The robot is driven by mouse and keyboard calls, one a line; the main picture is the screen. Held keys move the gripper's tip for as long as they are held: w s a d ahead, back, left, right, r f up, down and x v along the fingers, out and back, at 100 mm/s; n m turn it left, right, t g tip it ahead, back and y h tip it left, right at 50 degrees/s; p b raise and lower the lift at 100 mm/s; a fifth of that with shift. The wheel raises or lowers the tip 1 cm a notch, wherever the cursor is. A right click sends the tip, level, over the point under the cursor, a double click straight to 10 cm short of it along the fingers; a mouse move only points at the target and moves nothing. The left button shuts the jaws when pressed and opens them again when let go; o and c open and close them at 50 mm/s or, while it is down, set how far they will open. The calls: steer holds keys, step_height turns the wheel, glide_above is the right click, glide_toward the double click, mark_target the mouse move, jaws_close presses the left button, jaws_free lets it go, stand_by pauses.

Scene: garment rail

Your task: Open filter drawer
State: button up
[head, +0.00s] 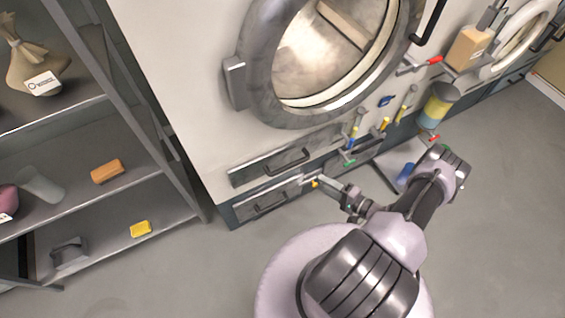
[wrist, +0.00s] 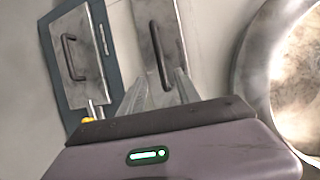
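Two grey drawer fronts sit low on the white machine in the head view: an upper drawer (head: 249,171) with a dark bar handle (head: 290,161), and a lower drawer (head: 249,206) on the dark base. Both look closed; I cannot read which is the filter drawer. My gripper (head: 324,184) is low, by the right end of the drawers. In the wrist view my gripper (wrist: 165,73) is open, its two fingers pointing at the upper drawer (wrist: 145,16), whose handle (wrist: 158,55) lies partly between them in the picture. Contact cannot be told. The lower drawer (wrist: 88,75) is to the left.
The round door (head: 258,60) is above the drawers. Several coloured valve levers (head: 353,135) stick out right of them, and a yellow piece (wrist: 88,120) shows near my gripper. A shelf rack (head: 95,190) stands left. Grey floor (head: 190,280) in front is clear.

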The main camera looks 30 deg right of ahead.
mark_target(292, 166)
steer(key=b+x, duration=0.4)
steer(key=x, duration=1.1)
steer(key=shift+s+a+b, duration=0.1)
steer(key=shift+b, duration=0.2)
steer(key=shift+w+a, duration=0.2)
steer(key=shift+w, duration=0.25)
steer(key=shift+c, duration=0.2)
jaws_close()
